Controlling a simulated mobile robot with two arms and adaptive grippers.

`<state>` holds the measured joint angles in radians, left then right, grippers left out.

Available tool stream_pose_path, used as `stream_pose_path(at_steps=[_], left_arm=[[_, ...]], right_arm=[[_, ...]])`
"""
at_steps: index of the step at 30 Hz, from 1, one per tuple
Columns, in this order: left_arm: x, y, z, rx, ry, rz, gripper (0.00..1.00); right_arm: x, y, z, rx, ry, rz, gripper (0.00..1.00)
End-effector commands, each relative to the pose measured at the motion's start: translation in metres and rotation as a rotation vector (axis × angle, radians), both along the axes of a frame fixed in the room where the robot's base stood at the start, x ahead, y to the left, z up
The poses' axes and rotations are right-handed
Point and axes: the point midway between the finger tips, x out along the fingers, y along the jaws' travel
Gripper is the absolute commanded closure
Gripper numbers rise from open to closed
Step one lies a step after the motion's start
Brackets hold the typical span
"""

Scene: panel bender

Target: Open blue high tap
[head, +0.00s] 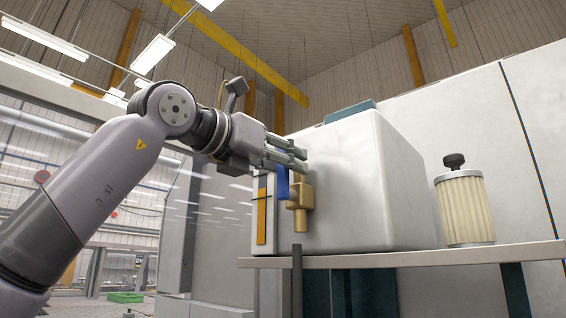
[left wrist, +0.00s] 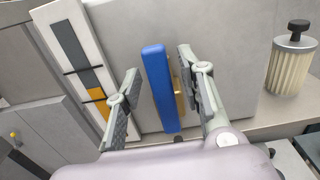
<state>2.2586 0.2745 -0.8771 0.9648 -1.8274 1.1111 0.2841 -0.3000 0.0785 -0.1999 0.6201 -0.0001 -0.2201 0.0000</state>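The blue tap handle (left wrist: 160,88) stands upright in the left wrist view, in front of a brass valve body (left wrist: 178,86) on a grey-white box. In the head view the blue handle (head: 283,182) hangs beside the brass body (head: 301,192) on the box's front. My left gripper (head: 296,157) is at the handle in the head view. In the left wrist view its two fingers (left wrist: 156,98) are spread, one on each side of the handle, with a gap to the left finger. The right finger is close to the brass part; contact cannot be told. My right gripper is not in view.
The large grey-white box (head: 365,185) rests on a shelf (head: 420,258). A ribbed filter canister with a black knob (head: 465,210) stands to its right. A panel strip with an orange section (head: 262,215) lies left of the tap. A thin dark post (head: 297,280) rises below it.

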Motion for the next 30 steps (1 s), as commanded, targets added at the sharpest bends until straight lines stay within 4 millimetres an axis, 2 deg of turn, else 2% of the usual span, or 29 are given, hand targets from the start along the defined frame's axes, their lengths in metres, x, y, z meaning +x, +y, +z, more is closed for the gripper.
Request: stream_pose_path(at_steps=[11, 24, 30], left_arm=[[-0.007, 0.007, 0.002, -0.001, -0.005, 0.001, 0.63], [-0.077, 0.057, 0.001, 0.000, -0.005, 0.002, 0.63], [-0.095, 0.069, 0.001, -0.001, -0.003, 0.000, 0.63]], right_arm=[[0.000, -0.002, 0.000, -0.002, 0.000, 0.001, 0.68], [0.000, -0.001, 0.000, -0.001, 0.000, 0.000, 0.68], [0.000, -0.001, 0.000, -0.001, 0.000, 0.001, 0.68]])
